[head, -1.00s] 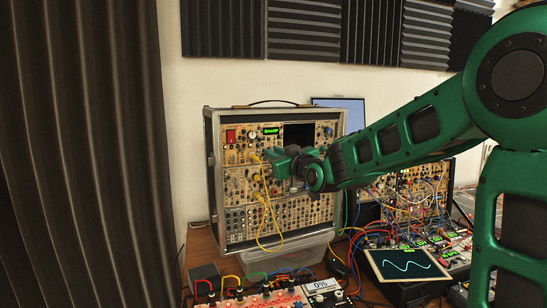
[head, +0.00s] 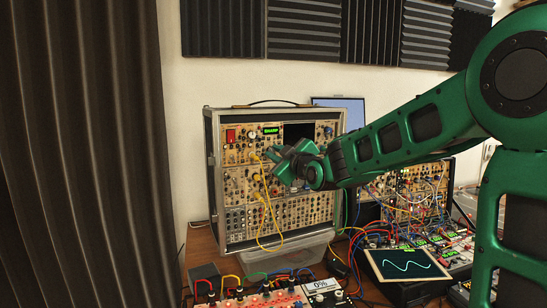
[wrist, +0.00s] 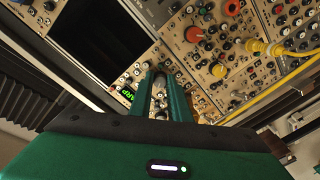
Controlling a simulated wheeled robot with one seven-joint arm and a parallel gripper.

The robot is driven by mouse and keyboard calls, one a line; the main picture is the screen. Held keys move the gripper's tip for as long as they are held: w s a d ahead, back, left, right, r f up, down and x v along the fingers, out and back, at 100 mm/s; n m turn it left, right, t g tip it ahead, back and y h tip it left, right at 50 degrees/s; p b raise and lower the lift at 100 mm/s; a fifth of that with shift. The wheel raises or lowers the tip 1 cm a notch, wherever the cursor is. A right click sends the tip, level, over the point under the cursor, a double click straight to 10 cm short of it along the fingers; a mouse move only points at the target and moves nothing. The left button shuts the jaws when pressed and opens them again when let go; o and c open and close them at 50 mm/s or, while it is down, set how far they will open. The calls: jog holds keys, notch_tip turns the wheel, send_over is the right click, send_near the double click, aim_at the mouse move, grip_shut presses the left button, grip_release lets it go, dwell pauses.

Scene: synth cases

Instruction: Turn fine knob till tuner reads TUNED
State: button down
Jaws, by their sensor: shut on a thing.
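The tuner (head: 271,130) is a small display with green letters reading SHARP, high on the tan modular synth case (head: 207,170). In the wrist view the tuner (wrist: 126,93) shows beside my fingers, with only its last letters clear. My gripper (head: 271,154) reaches the panel just below the tuner, from the right. In the wrist view my gripper (wrist: 160,76) has its green fingers close together, shut on the fine knob at the panel. The knob is mostly hidden between the fingertips.
Yellow patch cables (head: 262,205) hang from the panel left of and below my gripper. A tablet with a wave trace (head: 405,264) and other modules crowd the table.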

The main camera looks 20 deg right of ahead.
jog(key=n, duration=0.4)
jog(key=shift+a, duration=0.1)
jog(key=shift+f+n, duration=0.1)
jog(key=shift+n, duration=1.2)
jog(key=shift+f, duration=0.1)
jog(key=c, duration=1.7)
grip_release()
jog(key=shift+o, duration=0.2)
jog(key=shift+s, duration=0.1)
jog(key=shift+s+r, duration=0.2)
jog(key=shift+s, duration=0.05)
jog(key=s+d, duration=0.1)
jog(key=s, duration=0.9)
jog(key=shift+d, duration=0.35)
